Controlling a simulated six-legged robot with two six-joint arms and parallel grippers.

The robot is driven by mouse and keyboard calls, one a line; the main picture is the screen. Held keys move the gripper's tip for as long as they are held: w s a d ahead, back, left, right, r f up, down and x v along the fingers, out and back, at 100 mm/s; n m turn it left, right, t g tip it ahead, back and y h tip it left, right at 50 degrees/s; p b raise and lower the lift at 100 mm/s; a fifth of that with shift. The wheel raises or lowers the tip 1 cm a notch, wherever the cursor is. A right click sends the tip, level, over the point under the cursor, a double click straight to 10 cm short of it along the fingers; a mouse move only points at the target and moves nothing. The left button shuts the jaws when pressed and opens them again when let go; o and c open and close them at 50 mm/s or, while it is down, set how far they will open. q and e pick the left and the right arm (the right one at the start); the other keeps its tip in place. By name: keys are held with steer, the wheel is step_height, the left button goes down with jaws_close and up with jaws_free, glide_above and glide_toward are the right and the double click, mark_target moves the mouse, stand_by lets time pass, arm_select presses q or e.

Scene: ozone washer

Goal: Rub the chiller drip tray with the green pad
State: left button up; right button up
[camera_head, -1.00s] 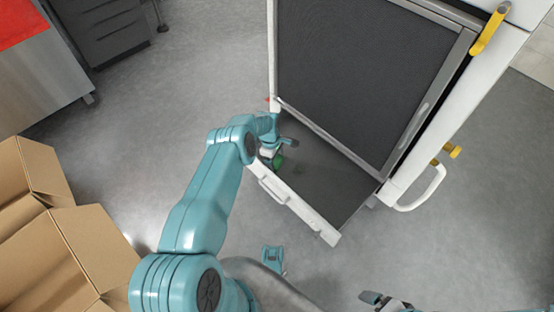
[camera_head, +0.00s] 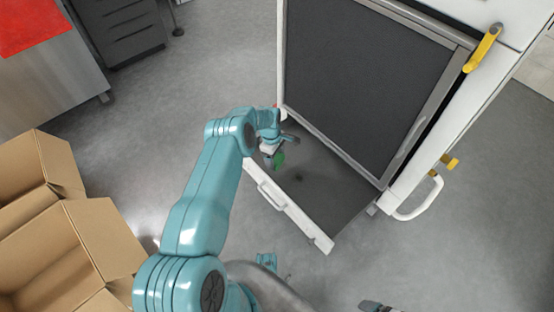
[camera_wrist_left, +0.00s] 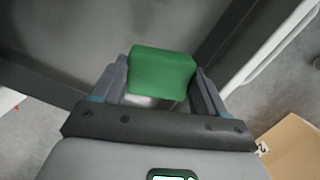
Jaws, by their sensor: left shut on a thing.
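The chiller drip tray (camera_head: 320,190) is a dark, flat tray with a white front edge and handle, pulled out at the foot of the white chiller. A darker smudge (camera_head: 299,178) shows on its surface. My left gripper (camera_head: 275,156) is over the tray's left part, shut on the green pad (camera_head: 279,160). In the left wrist view the pad (camera_wrist_left: 162,72) sits between the two fingers, with a pale part under it. Whether the pad touches the tray is hard to tell. A small part at the bottom edge (camera_head: 371,306) may be my right gripper; its fingers are not clear.
The chiller (camera_head: 375,80) with its dark panel stands behind the tray. A white handle (camera_head: 418,200) and yellow latches (camera_head: 482,48) stick out on its right. Open cardboard boxes (camera_head: 85,235) stand at the left. Grey floor around the tray's front is clear.

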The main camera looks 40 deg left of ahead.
arm_select(q)
steer(key=shift+r+p, duration=0.3)
steer(key=shift+r, duration=0.75)
steer(key=shift+s, duration=0.1)
